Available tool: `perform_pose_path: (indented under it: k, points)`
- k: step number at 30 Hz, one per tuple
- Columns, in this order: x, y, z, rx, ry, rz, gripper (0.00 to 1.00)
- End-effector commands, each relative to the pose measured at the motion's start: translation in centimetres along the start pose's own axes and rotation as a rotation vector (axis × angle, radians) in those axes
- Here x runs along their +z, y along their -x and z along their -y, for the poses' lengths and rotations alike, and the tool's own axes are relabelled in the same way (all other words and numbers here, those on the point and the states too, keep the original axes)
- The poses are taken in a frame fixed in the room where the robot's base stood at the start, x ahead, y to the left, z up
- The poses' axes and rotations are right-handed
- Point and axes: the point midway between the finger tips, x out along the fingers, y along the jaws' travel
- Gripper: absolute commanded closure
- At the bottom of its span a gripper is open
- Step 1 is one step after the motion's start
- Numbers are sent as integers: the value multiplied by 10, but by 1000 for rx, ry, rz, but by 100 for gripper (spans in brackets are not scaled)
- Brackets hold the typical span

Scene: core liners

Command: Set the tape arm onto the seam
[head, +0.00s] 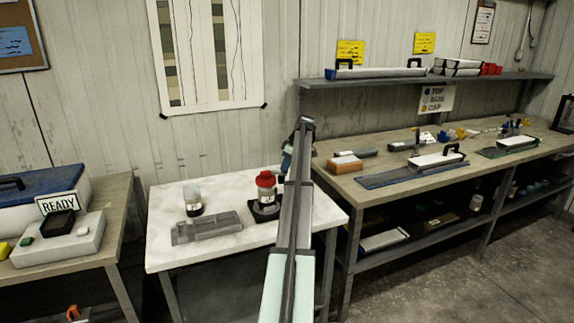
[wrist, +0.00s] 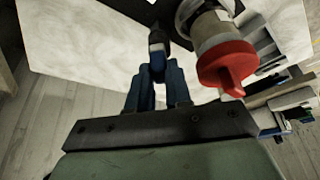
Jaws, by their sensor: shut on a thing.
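My gripper (wrist: 157,68) has blue fingers shut on a small dark thing with a pale band (wrist: 156,42), mostly hidden by the fingers. In the head view my arm hides much of the gripper. It is above the white table, just right of a red-lidded jar (head: 265,180), which looms close in the wrist view (wrist: 226,62). On the right bench a white liner with a black handle (head: 437,159) lies at a blue tray (head: 385,180). A thin dark upright (head: 416,141) stands beside it; I cannot tell whether this is the tape arm. The seam cannot be made out.
The right bench holds an orange-and-white block (head: 345,164) and a second station on a green tray (head: 508,148). A shelf (head: 430,77) runs above it.

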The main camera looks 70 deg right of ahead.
Motion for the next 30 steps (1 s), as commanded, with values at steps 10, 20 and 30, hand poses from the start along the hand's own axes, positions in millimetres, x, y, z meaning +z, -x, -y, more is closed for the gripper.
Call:
perform_pose_path:
  k: [10,20,30]
  points:
    - [-2,-2,22,115,-277,1,100]
    - [-7,-3,33,194,-468,1,100]
    - [-10,-4,36,226,-545,1,100]
